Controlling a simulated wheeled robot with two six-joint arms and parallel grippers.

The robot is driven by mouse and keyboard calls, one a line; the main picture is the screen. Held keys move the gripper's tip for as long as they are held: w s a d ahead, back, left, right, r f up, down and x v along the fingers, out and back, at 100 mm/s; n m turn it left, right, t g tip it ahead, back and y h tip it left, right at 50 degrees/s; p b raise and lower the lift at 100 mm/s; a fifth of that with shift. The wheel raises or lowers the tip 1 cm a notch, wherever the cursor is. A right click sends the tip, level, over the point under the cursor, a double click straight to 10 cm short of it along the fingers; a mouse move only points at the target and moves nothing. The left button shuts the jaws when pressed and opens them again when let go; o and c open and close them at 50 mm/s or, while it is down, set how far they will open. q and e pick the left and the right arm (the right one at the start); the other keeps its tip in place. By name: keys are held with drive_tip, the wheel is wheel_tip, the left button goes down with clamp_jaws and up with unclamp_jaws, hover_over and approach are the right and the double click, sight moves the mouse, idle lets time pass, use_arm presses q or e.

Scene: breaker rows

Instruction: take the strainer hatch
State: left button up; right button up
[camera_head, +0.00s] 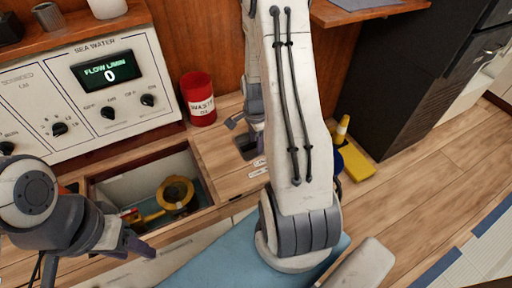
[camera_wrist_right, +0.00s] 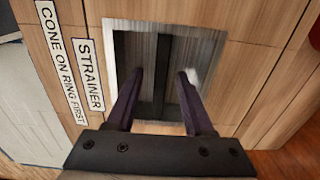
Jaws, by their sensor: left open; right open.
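Beside the STRAINER label (camera_wrist_right: 89,75), the right wrist view shows a rectangular recess (camera_wrist_right: 205,46) with a light metal rim and a dark inside, set in the wood. A dark upright strip runs down its middle. I cannot tell whether this recess is the hatch's grip or an open hole. My right gripper (camera_wrist_right: 160,74) is open, its two fingers over the recess on either side of the strip, with nothing held. In the head view my right arm hides part of this spot. My left gripper (camera_head: 135,246) is open and empty, low at the left.
An open bay (camera_head: 105,190) left of the recess holds a yellow ring (camera_head: 175,193) and a red and yellow item. A red waste bin (camera_head: 199,99) stands behind, by the control panel (camera_head: 75,85). A yellow floor item (camera_head: 356,165) lies right of my right arm.

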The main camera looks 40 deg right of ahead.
clamp_jaws()
drive_tip(key=shift+r, duration=0.1)
idle(1.2)
